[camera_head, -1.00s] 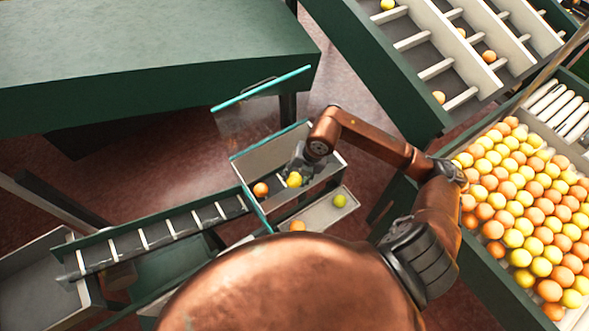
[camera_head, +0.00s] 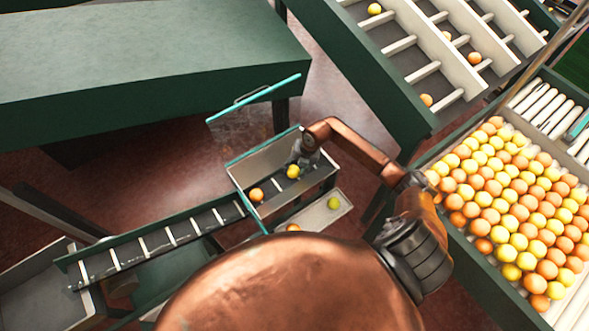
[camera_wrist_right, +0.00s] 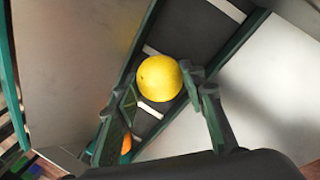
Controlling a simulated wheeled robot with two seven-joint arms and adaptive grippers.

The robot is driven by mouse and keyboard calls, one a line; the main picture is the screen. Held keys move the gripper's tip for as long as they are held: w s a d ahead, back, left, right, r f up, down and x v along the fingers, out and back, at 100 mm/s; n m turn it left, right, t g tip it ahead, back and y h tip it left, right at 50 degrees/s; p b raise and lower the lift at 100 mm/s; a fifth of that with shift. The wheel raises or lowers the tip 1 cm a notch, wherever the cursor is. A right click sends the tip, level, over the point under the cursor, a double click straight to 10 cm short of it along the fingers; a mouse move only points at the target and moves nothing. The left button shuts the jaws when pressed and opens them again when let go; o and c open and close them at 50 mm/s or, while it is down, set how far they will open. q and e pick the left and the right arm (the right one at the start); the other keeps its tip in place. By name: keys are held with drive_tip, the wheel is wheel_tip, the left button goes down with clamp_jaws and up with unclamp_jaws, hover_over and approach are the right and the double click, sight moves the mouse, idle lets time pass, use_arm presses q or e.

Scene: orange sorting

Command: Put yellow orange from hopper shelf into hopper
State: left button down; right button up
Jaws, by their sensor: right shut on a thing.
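My right gripper (camera_wrist_right: 160,90) is shut on a yellow orange (camera_wrist_right: 160,78), with one finger on each side of it. In the head view the yellow orange (camera_head: 293,172) shows at the tip of my right gripper (camera_head: 298,164), inside the outline of the hopper (camera_head: 262,160), above its dark slatted bottom. An orange-coloured fruit (camera_head: 257,194) lies in the hopper to the left. The hopper shelf (camera_head: 316,217) beside it bears a yellow-green fruit (camera_head: 334,203) and a partly hidden orange one (camera_head: 293,228). My left gripper is not in view.
A slatted conveyor (camera_head: 150,243) runs from the hopper to the lower left. A raised clear panel with a teal edge (camera_head: 254,100) stands behind the hopper. A green table (camera_head: 140,60) is at upper left. A crate of many fruits (camera_head: 455,235) is at right, below sloped lanes (camera_head: 405,45).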

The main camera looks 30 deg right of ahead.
drive_tip(key=shift+f, duration=0.25)
drive_tip(key=shift+f, duration=0.15)
drive_tip(key=o, duration=0.9)
drive_tip(key=shift+r, duration=0.2)
drive_tip(key=b+v, duration=0.1)
drive_tip(key=v, duration=1.1)
drive_tip(key=shift+b, duration=0.3)
